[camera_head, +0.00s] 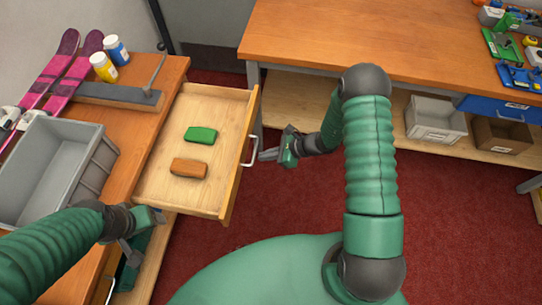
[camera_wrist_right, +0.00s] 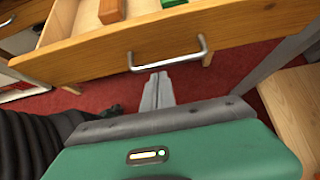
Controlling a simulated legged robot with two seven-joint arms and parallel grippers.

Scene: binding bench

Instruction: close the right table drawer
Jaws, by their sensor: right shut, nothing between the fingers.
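The wooden drawer (camera_head: 221,106) is pulled out from the bench at the left. It holds a green block (camera_head: 200,135) and an orange-brown block (camera_head: 188,168). Its metal handle (camera_head: 250,150) is on the front panel and also shows in the right wrist view (camera_wrist_right: 168,58). My right gripper (camera_head: 266,155) is shut and empty, its fingertips close to the handle; in the right wrist view its fingers (camera_wrist_right: 158,80) point at the drawer front just below the handle. I cannot tell whether they touch. My left gripper (camera_head: 145,235) is by the drawer's near side; its fingers are unclear.
A grey bin (camera_head: 50,170), pink skis (camera_head: 75,65), a white-and-blue bottle (camera_head: 116,50) and a yellow bottle (camera_head: 103,67) are on the left bench (camera_head: 122,130). Another bench (camera_head: 380,35) stands at the back, with bins on its lower shelf. Red floor lies free right of the drawer.

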